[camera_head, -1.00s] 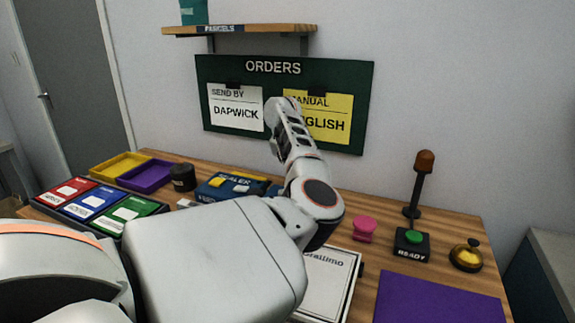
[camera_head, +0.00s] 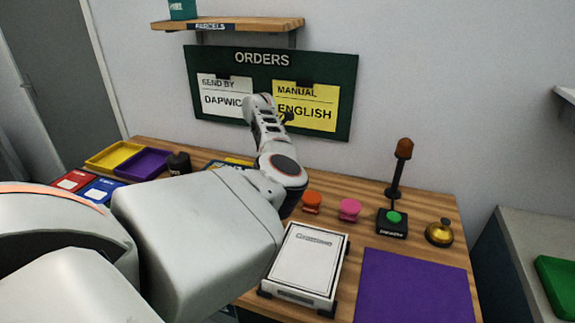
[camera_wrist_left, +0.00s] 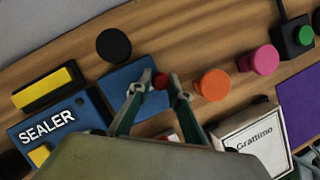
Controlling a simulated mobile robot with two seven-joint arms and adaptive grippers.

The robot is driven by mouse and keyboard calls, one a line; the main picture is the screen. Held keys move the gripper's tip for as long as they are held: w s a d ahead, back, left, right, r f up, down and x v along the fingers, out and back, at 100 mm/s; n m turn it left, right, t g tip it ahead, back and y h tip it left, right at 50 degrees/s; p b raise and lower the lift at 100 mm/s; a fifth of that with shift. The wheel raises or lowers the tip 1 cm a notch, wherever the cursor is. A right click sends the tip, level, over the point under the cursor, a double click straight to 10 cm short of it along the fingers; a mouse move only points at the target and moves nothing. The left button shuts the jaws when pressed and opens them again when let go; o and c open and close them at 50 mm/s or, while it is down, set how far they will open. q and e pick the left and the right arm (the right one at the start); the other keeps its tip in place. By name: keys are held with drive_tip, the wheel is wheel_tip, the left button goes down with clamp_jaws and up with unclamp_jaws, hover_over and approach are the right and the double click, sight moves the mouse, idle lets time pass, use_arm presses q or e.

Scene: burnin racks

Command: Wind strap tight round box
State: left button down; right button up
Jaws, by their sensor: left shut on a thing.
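In the wrist view my left gripper (camera_wrist_left: 162,86) is shut on a small round red thing (camera_wrist_left: 160,81), above a blue surface beside the sealer (camera_wrist_left: 48,123). I cannot tell whether the red thing is a knob or a loose piece. In the head view my arm hides the fingers and most of the sealer. The white box (camera_head: 307,257), with dark corner pieces, lies flat on the table right of my arm; it also shows in the wrist view (camera_wrist_left: 252,138), apart from the fingers. I cannot make out a strap. My right gripper is out of view.
Orange (camera_head: 312,202) and pink (camera_head: 349,209) spools stand behind the box. A purple mat (camera_head: 415,288) lies right of it, with a green-button box (camera_head: 392,222), lamp post (camera_head: 398,170) and brass bell (camera_head: 439,233) behind. Trays (camera_head: 143,164) and a black cylinder (camera_head: 178,163) are at the left.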

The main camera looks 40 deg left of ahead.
use_arm(q)
drive_tip(key=shift+d+f, duration=0.1)
drive_tip(key=c, duration=1.8)
unclamp_jaws()
drive_tip(key=shift+c, duration=0.2)
drive_tip(key=v, duration=1.2)
